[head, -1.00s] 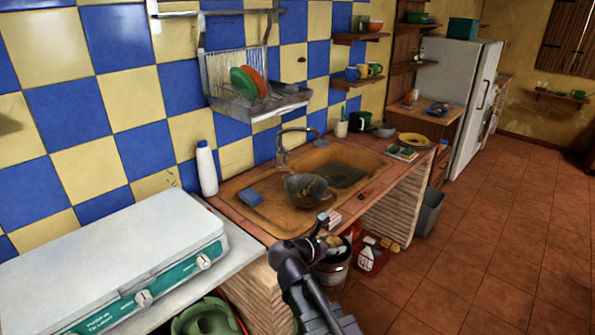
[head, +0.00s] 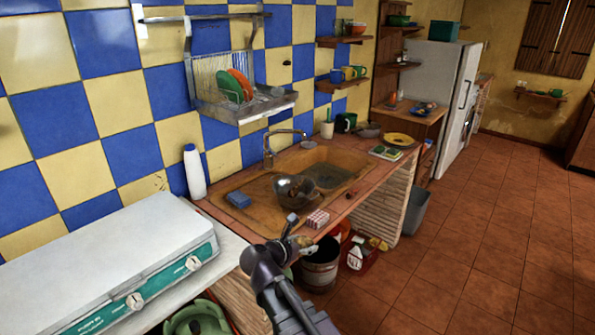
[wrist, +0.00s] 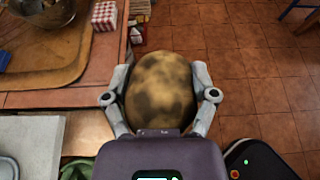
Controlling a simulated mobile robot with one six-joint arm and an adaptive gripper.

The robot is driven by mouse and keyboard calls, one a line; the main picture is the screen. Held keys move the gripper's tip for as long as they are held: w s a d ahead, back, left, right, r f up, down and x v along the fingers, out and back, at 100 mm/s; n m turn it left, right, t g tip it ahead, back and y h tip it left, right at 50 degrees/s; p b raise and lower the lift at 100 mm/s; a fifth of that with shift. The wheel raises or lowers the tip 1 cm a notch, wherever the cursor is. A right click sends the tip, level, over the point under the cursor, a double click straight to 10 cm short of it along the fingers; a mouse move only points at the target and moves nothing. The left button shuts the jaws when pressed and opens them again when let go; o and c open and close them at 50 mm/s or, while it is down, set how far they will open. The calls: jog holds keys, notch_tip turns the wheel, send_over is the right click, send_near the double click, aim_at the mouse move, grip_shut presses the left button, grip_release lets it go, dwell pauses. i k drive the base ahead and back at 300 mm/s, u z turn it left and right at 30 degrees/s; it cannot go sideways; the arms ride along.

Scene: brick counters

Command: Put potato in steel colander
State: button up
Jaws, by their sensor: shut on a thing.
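My gripper (wrist: 160,78) is shut on a brown, dark-blotched potato (wrist: 160,92), with one finger on each side of it in the wrist view. The potato is over the floor, just off the counter's front edge. In the head view my gripper is in front of the counter, and the potato cannot be made out clearly there. The steel colander (head: 295,188) stands in the brown sink unit, behind my gripper. Its rounded side also shows at the top left of the wrist view (wrist: 42,10).
A red-and-white checked box (head: 317,219) sits on the counter edge near the colander. A blue sponge (head: 238,200), a white bottle (head: 195,172) and the tap (head: 268,150) are around the sink. A bucket (head: 320,268) stands below. Floor at right is clear.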

aim_at(300, 206)
jog(key=z, duration=0.05)
jog(key=i, duration=1)
jog(key=u, duration=0.05)
